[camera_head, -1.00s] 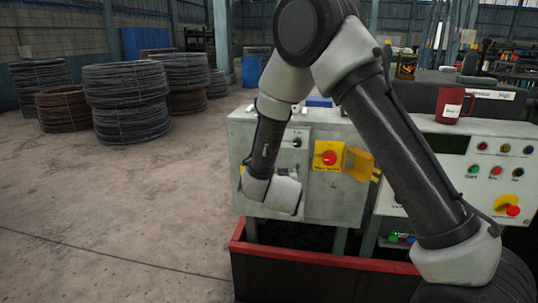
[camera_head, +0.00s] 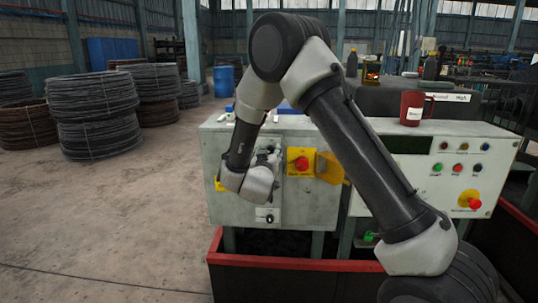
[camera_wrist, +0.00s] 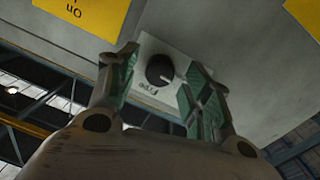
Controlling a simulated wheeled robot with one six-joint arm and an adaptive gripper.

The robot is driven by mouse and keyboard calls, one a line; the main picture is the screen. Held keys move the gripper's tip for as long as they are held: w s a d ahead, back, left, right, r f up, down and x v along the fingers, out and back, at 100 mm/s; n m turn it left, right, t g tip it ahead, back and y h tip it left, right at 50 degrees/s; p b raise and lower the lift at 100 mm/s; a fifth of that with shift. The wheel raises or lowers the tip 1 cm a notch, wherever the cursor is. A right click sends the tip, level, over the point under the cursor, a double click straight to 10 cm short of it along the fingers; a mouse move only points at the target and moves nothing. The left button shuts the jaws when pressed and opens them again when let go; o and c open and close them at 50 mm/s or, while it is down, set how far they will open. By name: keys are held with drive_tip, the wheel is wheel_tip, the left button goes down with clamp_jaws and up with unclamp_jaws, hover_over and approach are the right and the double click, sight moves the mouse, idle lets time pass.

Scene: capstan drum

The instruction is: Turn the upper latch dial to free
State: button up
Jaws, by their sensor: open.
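The upper latch dial (camera_wrist: 159,70) is a round black knob on a white plate marked "Free", which appears upside down in the wrist view. A pale mark shows on the knob's lower right edge. My gripper (camera_wrist: 163,66) is open, with its green-padded fingers on either side of the dial. I cannot tell whether they touch it. In the head view my gripper (camera_head: 268,157) is against the upper part of the grey cabinet (camera_head: 310,208) and hides this dial. A lower dial (camera_head: 268,215) on a white plate shows below my wrist.
A red button on a yellow plate (camera_head: 301,162) is just right of my gripper, with a yellow bracket (camera_head: 330,168) beside it. A red mug (camera_head: 413,108) stands on the console. A red-rimmed bin (camera_head: 300,264) lies below. Wire coils (camera_head: 95,115) stand left on open floor.

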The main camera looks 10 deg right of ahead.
drive_tip(key=shift+c, duration=0.4)
drive_tip(key=c, duration=1)
drive_tip(key=shift+m, duration=0.4)
drive_tip(key=m, duration=0.3)
drive_tip(key=shift+m, duration=0.4)
drive_tip(key=m, duration=0.4)
drive_tip(key=shift+d, duration=0.1)
drive_tip(key=m, duration=0.4)
drive_tip(key=shift+m+y, duration=0.3)
drive_tip(key=shift+y, duration=0.1)
drive_tip(key=shift+m, duration=2)
